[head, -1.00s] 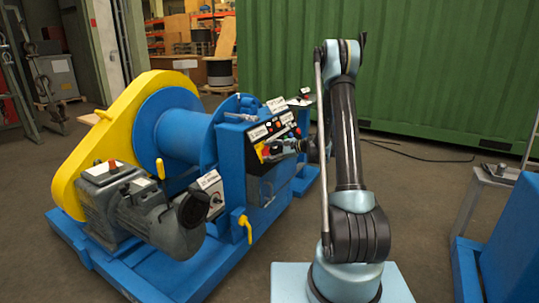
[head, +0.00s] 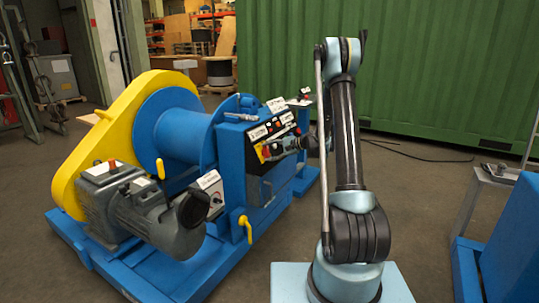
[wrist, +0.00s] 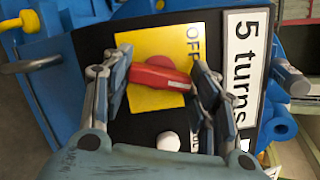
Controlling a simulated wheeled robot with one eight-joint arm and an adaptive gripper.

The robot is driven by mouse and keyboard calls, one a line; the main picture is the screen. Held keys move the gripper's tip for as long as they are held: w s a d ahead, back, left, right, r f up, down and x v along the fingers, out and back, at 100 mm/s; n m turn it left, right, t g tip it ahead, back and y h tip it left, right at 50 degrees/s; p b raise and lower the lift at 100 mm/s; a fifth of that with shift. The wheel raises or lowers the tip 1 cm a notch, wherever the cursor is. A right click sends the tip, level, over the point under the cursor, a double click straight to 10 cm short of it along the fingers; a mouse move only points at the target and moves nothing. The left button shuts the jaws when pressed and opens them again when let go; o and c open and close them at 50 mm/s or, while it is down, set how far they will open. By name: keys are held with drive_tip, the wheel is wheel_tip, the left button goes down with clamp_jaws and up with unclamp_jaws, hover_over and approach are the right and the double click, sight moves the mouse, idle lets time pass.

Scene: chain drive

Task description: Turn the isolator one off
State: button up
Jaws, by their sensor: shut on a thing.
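The isolator is a red rotary handle (wrist: 160,74) on a yellow plate (wrist: 150,42), set in a black panel. The word OFF is printed on the plate's upper right edge in the wrist view. The handle lies crosswise in that view, tilted slightly. My gripper (wrist: 163,75) is shut on the red handle, one finger on each side. In the head view my gripper (head: 280,149) is at the front of the black control panel (head: 262,133) on the blue winch frame, hiding most of the handle. Part of the yellow plate shows beside it.
A white "5 turns" label (wrist: 246,70) is right of the plate, and a pale round knob (wrist: 168,141) sits below it. The blue drum (head: 180,125) and yellow guard (head: 80,140) are left of the panel. Open floor lies behind my arm.

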drive_tip(key=n, duration=0.3)
drive_tip(key=n+h, duration=0.1)
drive_tip(key=n, duration=0.2)
drive_tip(key=shift+s+n+g, duration=0.15)
drive_tip(key=shift+n+g, duration=0.15)
drive_tip(key=n, duration=0.3)
drive_tip(key=n+h, duration=0.1)
drive_tip(key=n, duration=0.2)
drive_tip(key=shift+h, duration=0.3)
drive_tip(key=o, duration=1.1)
drive_tip(key=shift+c, duration=0.2)
drive_tip(key=shift+r, duration=0.1)
drive_tip(key=v, duration=1.1)
drive_tip(key=shift+d, duration=0.4)
drive_tip(key=shift+s+r, duration=0.1)
drive_tip(key=shift+r, duration=0.1)
